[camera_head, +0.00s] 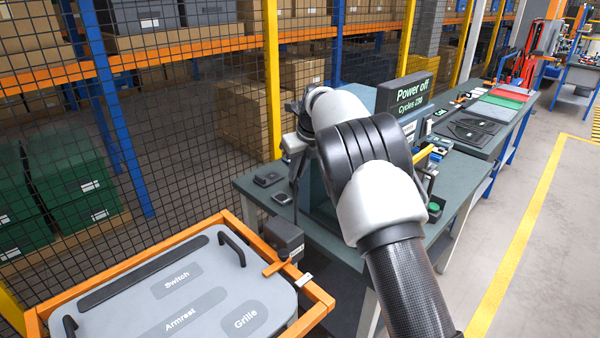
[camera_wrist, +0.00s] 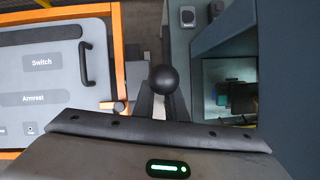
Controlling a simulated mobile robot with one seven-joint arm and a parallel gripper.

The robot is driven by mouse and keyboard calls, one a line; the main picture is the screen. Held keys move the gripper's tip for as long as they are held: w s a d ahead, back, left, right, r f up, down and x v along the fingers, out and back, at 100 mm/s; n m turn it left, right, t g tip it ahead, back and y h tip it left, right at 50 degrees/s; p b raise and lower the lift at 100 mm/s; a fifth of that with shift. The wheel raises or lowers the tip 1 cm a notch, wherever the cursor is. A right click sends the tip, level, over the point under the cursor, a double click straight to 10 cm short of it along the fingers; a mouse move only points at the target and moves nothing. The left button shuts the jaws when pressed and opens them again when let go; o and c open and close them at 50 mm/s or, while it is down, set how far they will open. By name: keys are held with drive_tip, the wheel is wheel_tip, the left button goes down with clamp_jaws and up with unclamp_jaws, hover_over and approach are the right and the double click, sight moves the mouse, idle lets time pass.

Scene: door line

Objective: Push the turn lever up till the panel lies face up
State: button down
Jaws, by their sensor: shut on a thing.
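The grey panel (camera_head: 135,285) sits in an orange frame (camera_head: 55,306) at the lower left of the head view, its labelled face showing; its exact tilt is hard to judge. It also shows at the left of the wrist view (camera_wrist: 60,78). A black ball knob (camera_wrist: 163,79), seemingly the turn lever's end, stands between the fingers of my gripper (camera_wrist: 163,98), which is shut on it. The lever's shaft is hidden in the wrist view. In the head view my arm largely hides the gripper and the lever cannot be made out clearly.
A dark block (camera_head: 286,238) stands at the frame's right corner, close to the green-grey bench (camera_head: 262,188). A "Power off" display (camera_head: 408,93) stands on the bench behind my arm. A mesh fence (camera_head: 190,130) runs behind. The floor at right (camera_head: 555,250) is clear.

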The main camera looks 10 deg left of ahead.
drive_tip(key=shift+w+a+r, duration=0.25)
drive_tip(key=shift+a+r, duration=0.3)
drive_tip(key=shift+r, duration=0.05)
drive_tip(key=c, duration=2.1)
unclamp_jaws()
drive_tip(key=o, duration=0.3)
drive_tip(key=shift+w+a+f, duration=0.1)
drive_tip(key=shift+w+f, duration=0.05)
drive_tip(key=shift+w, duration=0.05)
drive_tip(key=shift+f, duration=0.4)
drive_tip(key=v, duration=1.7)
drive_tip(key=shift+r, duration=0.25)
